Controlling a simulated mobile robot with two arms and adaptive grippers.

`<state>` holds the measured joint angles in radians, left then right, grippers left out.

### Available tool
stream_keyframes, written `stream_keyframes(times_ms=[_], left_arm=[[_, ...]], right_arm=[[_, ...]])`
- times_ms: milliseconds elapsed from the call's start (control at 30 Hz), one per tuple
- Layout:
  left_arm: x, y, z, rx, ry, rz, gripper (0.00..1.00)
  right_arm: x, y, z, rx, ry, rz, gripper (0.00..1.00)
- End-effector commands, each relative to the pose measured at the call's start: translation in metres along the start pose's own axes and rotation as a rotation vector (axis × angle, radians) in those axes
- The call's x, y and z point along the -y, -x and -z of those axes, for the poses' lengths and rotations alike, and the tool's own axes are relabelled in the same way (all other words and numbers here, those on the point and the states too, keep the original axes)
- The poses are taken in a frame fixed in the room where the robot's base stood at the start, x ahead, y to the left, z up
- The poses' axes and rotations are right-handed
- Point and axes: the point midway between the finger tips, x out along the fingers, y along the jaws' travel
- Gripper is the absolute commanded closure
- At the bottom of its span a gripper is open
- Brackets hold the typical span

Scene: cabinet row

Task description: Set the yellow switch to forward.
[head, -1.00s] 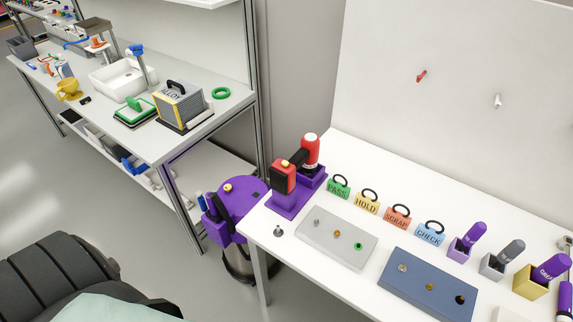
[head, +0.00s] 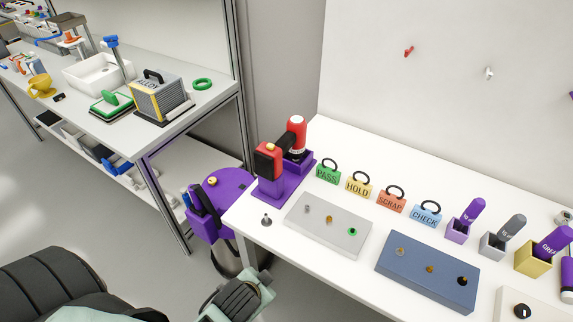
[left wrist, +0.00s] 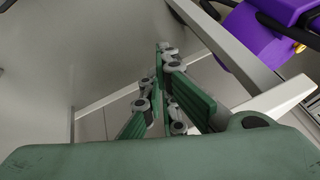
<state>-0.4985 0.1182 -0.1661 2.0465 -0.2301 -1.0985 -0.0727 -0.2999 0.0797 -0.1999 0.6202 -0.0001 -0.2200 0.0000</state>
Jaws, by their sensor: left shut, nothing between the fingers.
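I cannot single out the yellow switch with certainty in the head view. A small yellow-orange knob (head: 329,220) sits in the middle of the light grey panel (head: 300,233), between a silver knob and a green one. The blue panel (head: 405,278) has a yellowish knob (head: 400,251), an orange-yellow knob (head: 430,269) and a black one. Their settings are too small to read. My left gripper (left wrist: 165,50) is shut and empty in the left wrist view, over the floor by the table's leg, away from the knobs. My right gripper is not in view.
Tags reading PASS, HOLD, SCRAP and CHECK (head: 426,214) stand behind the panels. A red and purple device (head: 272,187) stands at the table's left corner. Shelving (head: 180,120) is at the left.

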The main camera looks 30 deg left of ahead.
Motion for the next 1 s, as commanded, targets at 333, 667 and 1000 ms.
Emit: stream_keyframes(times_ms=[333,667,1000], left_arm=[[0.089,0.078,0.116,-0.342,-0.375,0.472,1.00],[0.093,0.157,0.206,-0.584,-0.855,0.893,1.00],[0.101,0.159,0.237,-0.606,-0.919,0.946,1.00]], right_arm=[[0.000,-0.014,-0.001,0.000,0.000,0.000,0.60],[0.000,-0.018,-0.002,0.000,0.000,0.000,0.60],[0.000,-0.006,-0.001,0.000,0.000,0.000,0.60]])
